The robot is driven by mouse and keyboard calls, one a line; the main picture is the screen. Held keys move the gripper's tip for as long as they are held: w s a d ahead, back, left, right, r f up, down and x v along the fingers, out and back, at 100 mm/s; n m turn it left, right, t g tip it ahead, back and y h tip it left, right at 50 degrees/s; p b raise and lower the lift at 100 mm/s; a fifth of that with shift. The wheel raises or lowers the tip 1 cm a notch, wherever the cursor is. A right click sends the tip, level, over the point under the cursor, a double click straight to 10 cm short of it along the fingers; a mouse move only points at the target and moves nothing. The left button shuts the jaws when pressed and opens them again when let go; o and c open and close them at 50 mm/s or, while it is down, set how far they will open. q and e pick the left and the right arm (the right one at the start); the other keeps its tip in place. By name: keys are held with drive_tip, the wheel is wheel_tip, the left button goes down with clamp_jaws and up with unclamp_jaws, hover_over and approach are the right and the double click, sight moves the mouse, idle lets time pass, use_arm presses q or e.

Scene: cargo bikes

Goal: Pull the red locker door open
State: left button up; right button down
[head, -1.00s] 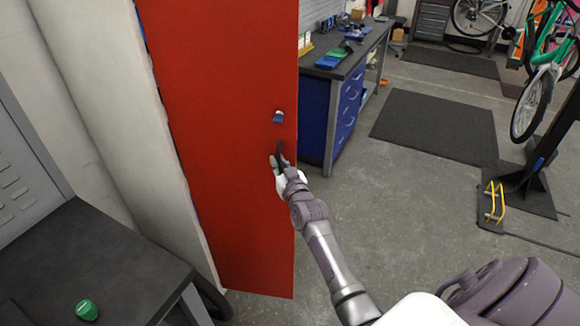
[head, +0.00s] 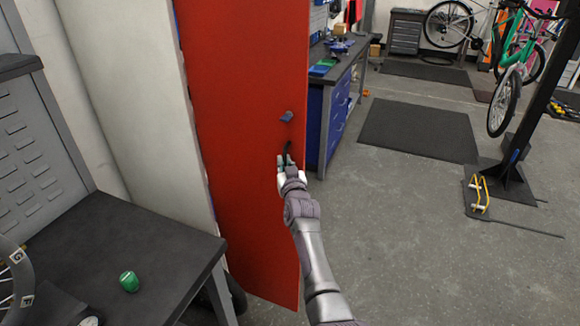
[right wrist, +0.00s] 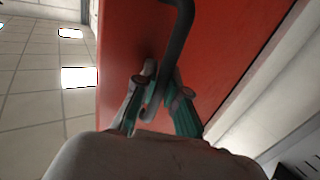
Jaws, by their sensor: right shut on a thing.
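The tall red locker door (head: 245,130) stands left of centre in the head view. It also fills the middle of the right wrist view (right wrist: 225,40). A dark, bent bar handle (right wrist: 178,45) is on its face, below a small lock knob (head: 287,116). My right gripper (head: 286,163) is at the handle, near the door's right edge. In the right wrist view its two fingers (right wrist: 158,88) close around the lower part of the handle. How far the door stands from its frame is hard to tell. My left gripper is not in view.
A dark bench (head: 115,245) with a green round object (head: 129,281) stands at the lower left. A blue workbench (head: 335,125) stands behind the door's right edge. A bike stand (head: 520,140) is at the right. Grey floor between is clear, with a dark mat (head: 420,130).

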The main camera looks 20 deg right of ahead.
sight(284, 127)
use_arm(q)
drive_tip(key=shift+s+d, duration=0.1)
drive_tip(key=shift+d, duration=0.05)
use_arm(e)
drive_tip(key=shift+d, duration=0.15)
drive_tip(key=c, duration=1.2)
unclamp_jaws()
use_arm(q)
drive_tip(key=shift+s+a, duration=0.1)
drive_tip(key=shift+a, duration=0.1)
use_arm(e)
drive_tip(key=shift+r, duration=0.1)
wheel_tip(284, 127, up, 10)
drive_tip(key=shift+f, duration=0.1)
